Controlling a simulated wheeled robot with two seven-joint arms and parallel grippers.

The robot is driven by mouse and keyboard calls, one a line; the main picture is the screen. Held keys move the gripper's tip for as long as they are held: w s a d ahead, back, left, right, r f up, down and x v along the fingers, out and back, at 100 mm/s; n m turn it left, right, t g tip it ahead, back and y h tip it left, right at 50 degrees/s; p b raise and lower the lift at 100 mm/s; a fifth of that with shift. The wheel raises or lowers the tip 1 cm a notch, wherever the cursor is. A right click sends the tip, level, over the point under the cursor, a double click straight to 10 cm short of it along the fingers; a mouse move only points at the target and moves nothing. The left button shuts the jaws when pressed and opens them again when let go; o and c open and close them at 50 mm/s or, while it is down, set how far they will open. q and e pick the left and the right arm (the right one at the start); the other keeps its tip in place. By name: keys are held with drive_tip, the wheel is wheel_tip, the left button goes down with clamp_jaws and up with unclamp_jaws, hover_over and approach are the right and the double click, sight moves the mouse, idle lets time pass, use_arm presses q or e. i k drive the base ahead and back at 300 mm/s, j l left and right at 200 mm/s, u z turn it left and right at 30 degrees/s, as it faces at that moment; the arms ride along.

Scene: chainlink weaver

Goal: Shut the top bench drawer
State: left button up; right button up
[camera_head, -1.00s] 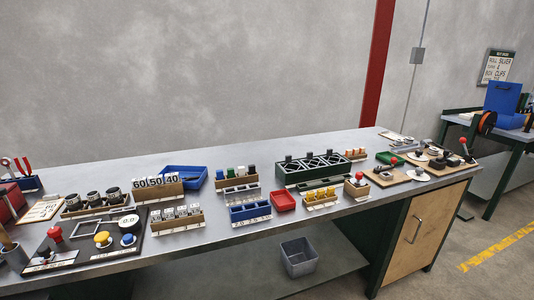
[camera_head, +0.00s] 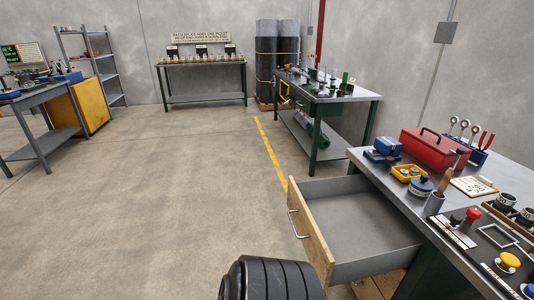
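The top bench drawer (camera_head: 312,234) stands pulled well out from the left end of the grey-topped bench (camera_head: 386,187). Its front is a light wood panel with a metal bar handle (camera_head: 298,224) facing left. Its grey inside (camera_head: 362,222) looks empty. The drawer's right end runs under the bench top. Neither of my grippers is in view, so their distance from the drawer cannot be told.
A red toolbox (camera_head: 433,149), a yellow tray (camera_head: 406,173) and a blue-lidded pot (camera_head: 421,187) stand on the bench above the drawer. A black ribbed shape at the bottom edge partly covers the drawer's near side. Open concrete floor (camera_head: 170,200) lies left of the drawer.

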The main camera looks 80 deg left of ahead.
sight(349, 231)
drive_tip(key=u, duration=2.4)
